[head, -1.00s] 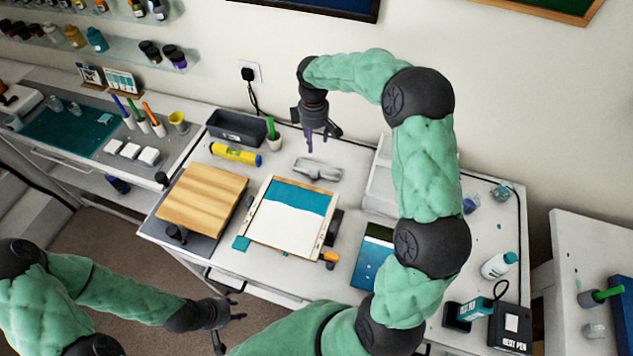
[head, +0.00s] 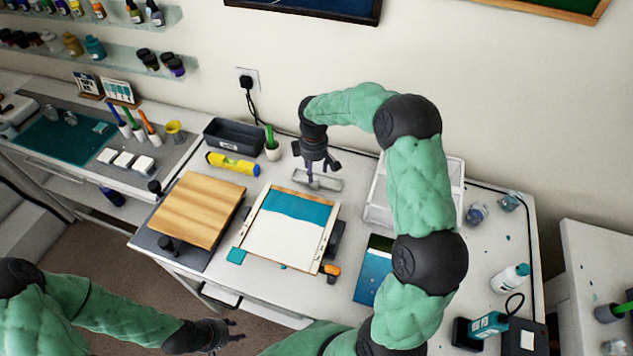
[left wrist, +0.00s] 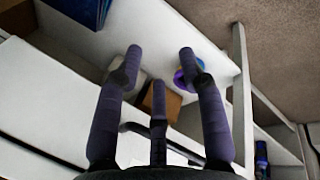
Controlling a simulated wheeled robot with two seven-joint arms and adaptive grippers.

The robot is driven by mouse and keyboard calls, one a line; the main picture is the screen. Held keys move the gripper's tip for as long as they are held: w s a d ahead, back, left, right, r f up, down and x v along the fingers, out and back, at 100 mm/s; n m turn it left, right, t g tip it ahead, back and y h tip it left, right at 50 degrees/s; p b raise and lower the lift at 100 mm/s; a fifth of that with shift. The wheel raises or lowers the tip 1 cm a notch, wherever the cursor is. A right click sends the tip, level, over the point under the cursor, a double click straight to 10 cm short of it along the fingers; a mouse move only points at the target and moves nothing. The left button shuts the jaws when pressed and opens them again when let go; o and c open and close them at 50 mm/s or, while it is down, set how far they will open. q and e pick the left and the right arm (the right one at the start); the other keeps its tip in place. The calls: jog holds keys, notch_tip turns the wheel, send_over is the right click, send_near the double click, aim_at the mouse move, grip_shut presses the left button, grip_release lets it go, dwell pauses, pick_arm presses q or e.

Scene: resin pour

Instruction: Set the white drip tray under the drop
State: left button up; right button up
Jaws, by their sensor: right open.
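The small pale tray (head: 326,182), which looks like the white drip tray, lies on the white table behind the teal-and-white panel (head: 288,229). My right gripper (head: 317,181) points down right over this tray, open, with its fingers at the tray's middle. I cannot tell whether the fingers touch it. The panel has a teal band along its far end and rests in a pale wooden frame. My left gripper (head: 232,330) is off the table's front edge, low and empty. In the left wrist view its fingers (left wrist: 160,62) are spread open. No falling drop is visible.
A wooden board (head: 198,207) stands left of the panel. A yellow level (head: 232,164), a dark bin (head: 235,136) and a cup with a green handle (head: 272,150) are behind. A white rack (head: 455,180) is partly hidden by my right arm. A blue picture (head: 372,277) lies front right.

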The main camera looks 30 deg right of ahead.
aim_at(314, 178)
jog(key=f, duration=0.4)
jog(key=shift+s+a+f+b, duration=0.15)
jog(key=shift+s+f+b, duration=0.05)
jog(key=shift+f+b, duration=0.2)
grip_shut()
jog(key=shift+r, duration=0.15)
